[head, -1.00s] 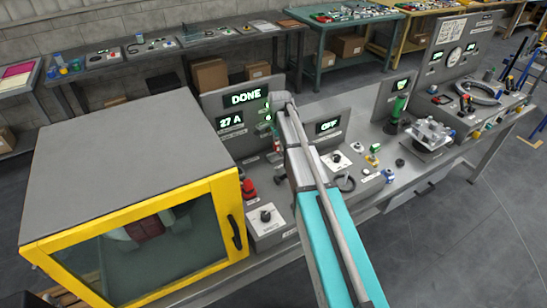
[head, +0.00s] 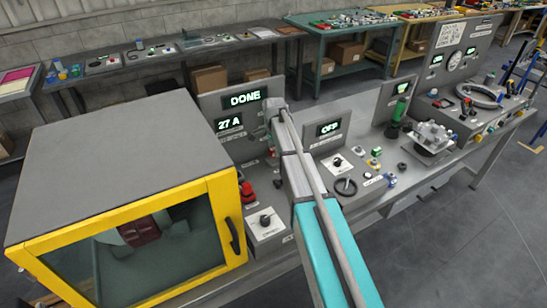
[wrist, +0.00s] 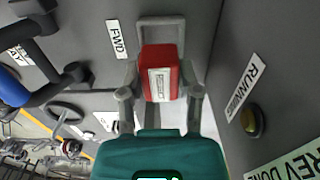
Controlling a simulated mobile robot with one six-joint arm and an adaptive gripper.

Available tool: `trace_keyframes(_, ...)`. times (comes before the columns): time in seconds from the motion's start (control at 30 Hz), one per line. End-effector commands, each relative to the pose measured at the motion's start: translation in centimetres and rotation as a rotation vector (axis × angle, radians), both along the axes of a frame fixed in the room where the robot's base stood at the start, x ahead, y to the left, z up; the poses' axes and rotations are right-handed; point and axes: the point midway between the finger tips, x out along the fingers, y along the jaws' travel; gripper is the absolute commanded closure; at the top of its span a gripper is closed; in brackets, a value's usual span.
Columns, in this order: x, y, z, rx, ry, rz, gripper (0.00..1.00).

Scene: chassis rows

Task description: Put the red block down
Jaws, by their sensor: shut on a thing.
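The red block (wrist: 160,75) with a white label sits between the fingers of my gripper (wrist: 160,93) in the wrist view. My gripper is shut on it. Past the block is a grey rectangular outline (wrist: 172,22) on a dark grey surface, beside a FWD label (wrist: 116,39). I cannot tell whether the block touches that surface. In the head view my arm hides most of the gripper, and the held block cannot be made out.
A panel reading DONE and 27 A (head: 240,108) stands close to my arm's end. A yellow-framed enclosure (head: 232,190) is at left. A RUNNING label (wrist: 246,86) is at right in the wrist view.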

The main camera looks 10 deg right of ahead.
Motion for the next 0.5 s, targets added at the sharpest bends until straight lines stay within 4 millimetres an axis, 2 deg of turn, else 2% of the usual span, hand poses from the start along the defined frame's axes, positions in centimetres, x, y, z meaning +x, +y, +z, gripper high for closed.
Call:
trace_keyframes(0.03,0.4,0.2,-0.8,0.0,0.0,0.0,1.0)
trace_keyframes(0.23,0.2,0.2,-2.5,0.0,0.0,0.002,1.0)
trace_keyframes(0.5,0.2,0.2,-3.3,0.0,0.0,0.002,1.0)
